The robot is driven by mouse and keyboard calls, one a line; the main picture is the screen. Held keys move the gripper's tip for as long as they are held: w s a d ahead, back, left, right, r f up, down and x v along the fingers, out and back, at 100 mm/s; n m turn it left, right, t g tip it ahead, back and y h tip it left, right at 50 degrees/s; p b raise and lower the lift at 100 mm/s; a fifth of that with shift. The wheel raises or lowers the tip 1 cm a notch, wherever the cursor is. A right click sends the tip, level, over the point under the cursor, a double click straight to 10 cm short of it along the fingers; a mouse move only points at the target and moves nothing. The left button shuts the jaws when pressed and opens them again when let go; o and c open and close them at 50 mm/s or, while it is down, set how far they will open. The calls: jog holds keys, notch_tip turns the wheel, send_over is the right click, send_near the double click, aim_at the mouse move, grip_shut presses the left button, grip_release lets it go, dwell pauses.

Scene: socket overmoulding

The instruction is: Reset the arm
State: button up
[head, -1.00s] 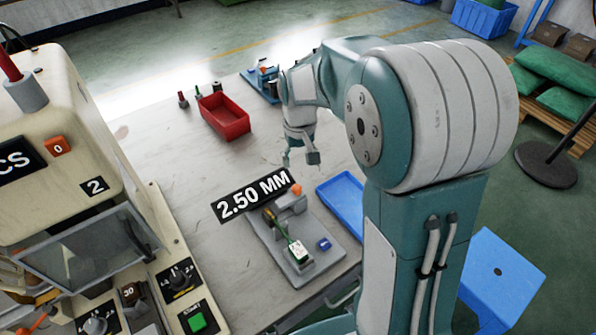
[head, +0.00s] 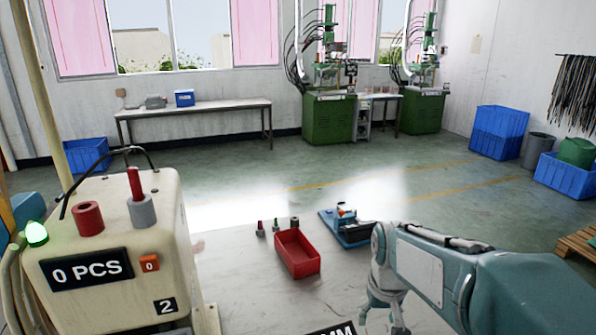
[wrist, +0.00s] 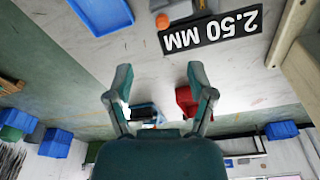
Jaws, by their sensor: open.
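My teal and grey arm reaches in from the lower right of the head view. My gripper (head: 383,318) hangs over the worktable with its fingers spread. In the wrist view my gripper (wrist: 160,76) shows two fingers wide apart with nothing between them. That view looks upside down.
A red bin (head: 297,253) and a blue fixture (head: 347,229) sit on the table beyond my gripper; small red and green pieces stand beside the bin. The cream machine (head: 115,240) with "0 PCS" stands at left. A "2.50 MM" label (wrist: 212,32) and blue tray (wrist: 101,14) show in the wrist view.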

jog(key=s+r+t, duration=0.2)
jog(key=s, duration=0.6)
jog(key=s+r+t, duration=0.2)
jog(key=s+r, duration=0.1)
jog(key=s, duration=0.5)
jog(key=shift+a, duration=0.25)
